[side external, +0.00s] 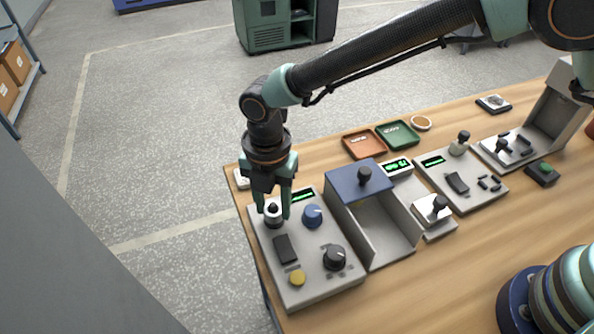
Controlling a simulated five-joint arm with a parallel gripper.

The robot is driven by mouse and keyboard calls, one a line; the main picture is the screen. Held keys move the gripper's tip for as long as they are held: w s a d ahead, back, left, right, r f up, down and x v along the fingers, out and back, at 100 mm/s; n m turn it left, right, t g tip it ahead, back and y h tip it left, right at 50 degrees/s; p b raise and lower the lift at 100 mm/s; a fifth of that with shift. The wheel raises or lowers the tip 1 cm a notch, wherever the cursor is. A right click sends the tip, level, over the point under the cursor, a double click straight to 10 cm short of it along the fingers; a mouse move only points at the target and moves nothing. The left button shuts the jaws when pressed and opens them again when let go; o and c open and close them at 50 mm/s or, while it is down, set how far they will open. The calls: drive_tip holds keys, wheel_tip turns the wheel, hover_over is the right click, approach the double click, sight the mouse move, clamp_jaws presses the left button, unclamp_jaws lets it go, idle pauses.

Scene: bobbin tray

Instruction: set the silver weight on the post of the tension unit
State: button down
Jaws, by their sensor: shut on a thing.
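My gripper (272,207) points down over the upper left corner of a light grey panel unit (311,284) at the table's left end. I cannot tell whether this is the post or part of the weight. Which unit is the tension unit is not labelled.
The panel also carries a blue knob (312,215), a black knob (334,257) and a yellow button (298,278). A blue-topped open bin (391,243) stands close on the right. Orange (364,145) and green (397,135) trays lie behind.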

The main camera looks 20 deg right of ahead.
drive_tip(key=shift+f, duration=0.4)
idle(0.3)
drive_tip(key=shift+c, duration=1.7)
unclamp_jaws()
